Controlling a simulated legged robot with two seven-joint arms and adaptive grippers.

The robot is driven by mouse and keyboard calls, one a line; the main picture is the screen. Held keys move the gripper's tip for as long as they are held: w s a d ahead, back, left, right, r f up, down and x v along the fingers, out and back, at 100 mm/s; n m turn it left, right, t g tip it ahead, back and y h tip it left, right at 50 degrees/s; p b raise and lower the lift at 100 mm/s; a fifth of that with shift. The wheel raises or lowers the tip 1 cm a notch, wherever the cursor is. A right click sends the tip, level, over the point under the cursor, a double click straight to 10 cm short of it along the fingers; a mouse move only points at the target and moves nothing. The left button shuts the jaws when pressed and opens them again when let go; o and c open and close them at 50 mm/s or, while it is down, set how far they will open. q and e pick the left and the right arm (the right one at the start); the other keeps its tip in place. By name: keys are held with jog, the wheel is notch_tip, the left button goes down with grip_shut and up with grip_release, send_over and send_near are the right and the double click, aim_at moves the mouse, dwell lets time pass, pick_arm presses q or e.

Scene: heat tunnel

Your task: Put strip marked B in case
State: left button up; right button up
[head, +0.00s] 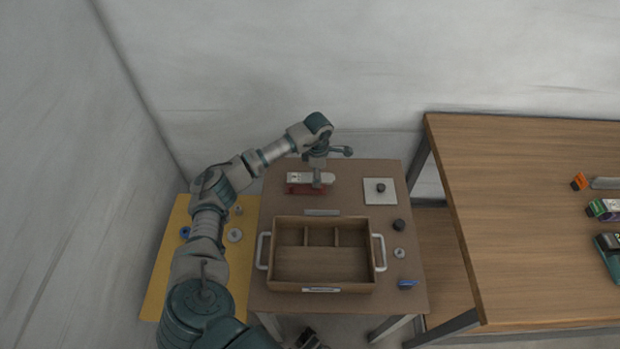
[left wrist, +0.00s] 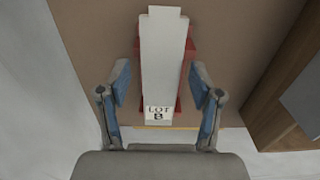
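A pale grey strip (head: 297,178) lies on a red holder (head: 302,189) at the back of the small brown table. In the left wrist view, the strip (left wrist: 163,65) has a white end label reading "LOT B", with red of the holder (left wrist: 187,75) showing beside it. My left gripper (head: 319,181) is over the strip. Its blue-padded fingers (left wrist: 160,82) are open on either side, with visible gaps to the strip. The open wooden case (head: 320,288) stands in front of the holder, with compartments along its far side and white side handles.
A white plate (head: 371,197) bearing a dark knob is right of the holder. Another dark knob (head: 398,225), a grey ring and a blue piece (head: 407,284) lie right of the case. A yellow mat (head: 160,270) is left; a larger wooden table (head: 520,220) is right.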

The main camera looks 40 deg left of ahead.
pick_arm(q)
jog(key=c, duration=1)
pick_arm(e)
jog(key=shift+f, duration=0.1)
pick_arm(q)
notch_tip(320, 180, up, 10)
jog(key=p, duration=0.1)
jog(key=s+d+m+p, duration=0.2)
jog(key=s+d+m, duration=0.1)
jog(key=d+m, duration=0.8)
jog(key=s+d+m+p, duration=0.3)
jog(key=d+m, duration=0.8)
jog(key=m, duration=0.4)
jog(key=shift+s, duration=0.65)
pick_arm(e)
jog(key=s+f, duration=0.4)
jog(key=f, duration=1.1)
jog(key=shift+s+d+f+g, duration=0.15)
jog(key=shift+d+f+g, duration=0.15)
jog(key=shift+g, duration=0.1)
